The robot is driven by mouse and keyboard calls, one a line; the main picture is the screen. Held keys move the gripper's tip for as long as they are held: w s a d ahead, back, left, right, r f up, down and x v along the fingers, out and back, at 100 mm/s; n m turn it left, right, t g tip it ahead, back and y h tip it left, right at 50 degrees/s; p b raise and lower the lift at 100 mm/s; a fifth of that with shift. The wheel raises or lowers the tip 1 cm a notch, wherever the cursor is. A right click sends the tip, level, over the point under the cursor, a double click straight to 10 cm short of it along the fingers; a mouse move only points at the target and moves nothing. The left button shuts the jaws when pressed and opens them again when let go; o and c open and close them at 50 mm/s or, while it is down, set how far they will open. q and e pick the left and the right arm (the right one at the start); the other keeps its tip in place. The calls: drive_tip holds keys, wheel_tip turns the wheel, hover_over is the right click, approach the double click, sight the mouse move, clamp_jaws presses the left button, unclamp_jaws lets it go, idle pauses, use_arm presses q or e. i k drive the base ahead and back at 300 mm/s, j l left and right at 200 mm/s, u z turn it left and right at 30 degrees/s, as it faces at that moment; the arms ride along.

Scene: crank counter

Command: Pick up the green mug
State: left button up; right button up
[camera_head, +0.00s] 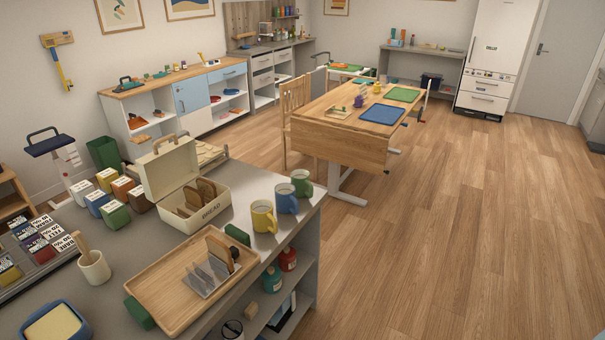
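The green mug (301,183) stands upright on the grey counter (150,250), near its far right corner. It is the farthest back of three mugs in a row. A blue mug (286,201) stands just in front of it, and a yellow mug (263,216) stands in front of the blue one. The green mug is partly overlapped by the blue mug's handle side.
A bread box (220,212) with its lid up stands left of the mugs. A wooden tray (160,292) with a toast rack (207,276) lies in front. Several coloured canisters stand at the back left. Open wooden floor (450,230) lies right of the counter.

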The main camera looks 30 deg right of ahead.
sight(303, 186)
drive_tip(key=z, duration=0.95)
drive_tip(key=i+u, duration=0.1)
drive_tip(key=u, duration=0.25)
drive_tip(key=l+u, duration=0.15)
drive_tip(key=u, duration=0.25)
drive_tip(key=i+l+u, duration=0.1)
drive_tip(key=u, duration=0.25)
drive_tip(key=i+l+u, duration=0.2)
drive_tip(key=l, duration=0.15)
drive_tip(key=l+u, duration=0.15)
drive_tip(key=l, duration=0.15)
drive_tip(key=l+u, duration=0.2)
drive_tip(key=l, duration=0.2)
drive_tip(key=i, duration=0.05)
